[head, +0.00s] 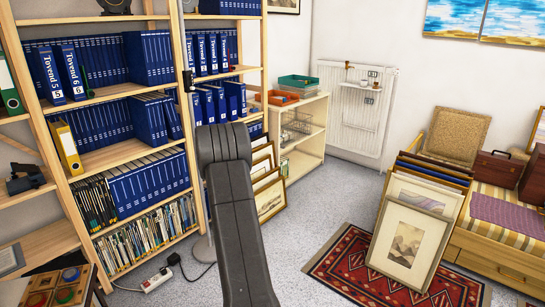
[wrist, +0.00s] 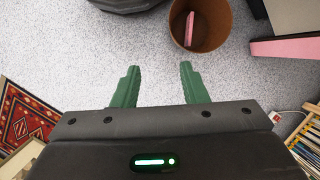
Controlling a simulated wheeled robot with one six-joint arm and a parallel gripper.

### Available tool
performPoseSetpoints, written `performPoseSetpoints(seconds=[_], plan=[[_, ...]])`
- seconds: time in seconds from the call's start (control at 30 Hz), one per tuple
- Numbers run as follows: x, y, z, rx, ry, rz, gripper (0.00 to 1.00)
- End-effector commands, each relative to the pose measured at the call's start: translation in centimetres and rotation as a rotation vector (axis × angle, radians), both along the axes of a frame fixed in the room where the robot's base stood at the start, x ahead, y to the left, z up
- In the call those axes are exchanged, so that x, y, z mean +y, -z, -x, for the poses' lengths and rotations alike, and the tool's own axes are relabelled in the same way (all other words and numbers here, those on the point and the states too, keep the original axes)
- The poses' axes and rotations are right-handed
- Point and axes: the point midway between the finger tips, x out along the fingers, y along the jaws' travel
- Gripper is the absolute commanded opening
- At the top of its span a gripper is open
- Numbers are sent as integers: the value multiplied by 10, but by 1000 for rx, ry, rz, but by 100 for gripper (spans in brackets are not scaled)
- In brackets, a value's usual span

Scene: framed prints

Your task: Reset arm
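In the head view my dark arm rises through the middle of the picture, and my gripper is hidden there.
In the wrist view a brown bin (wrist: 181,42) with a pink item (wrist: 189,28) inside stands just beyond the fingers. Bookshelves (head: 110,155) stand left of my arm, framed prints (head: 411,240) lean at right on a red rug (head: 345,262). Grey floor (head: 310,215) lies between.

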Motion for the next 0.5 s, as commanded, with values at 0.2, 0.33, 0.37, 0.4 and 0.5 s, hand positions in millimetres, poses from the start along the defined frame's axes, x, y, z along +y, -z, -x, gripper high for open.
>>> performPoseSetpoints(seconds=[0.2,0.33,0.37,0.4,0.5], plan=[[-19,-32,-9,0,-11,2,39],[-31,-47,-14,1,-19,4,39],[-33,-51,-15,1,-21,4,39],[-37,-56,-16,1,-22,5,39],[-46,-68,-20,2,-28,6,39]])
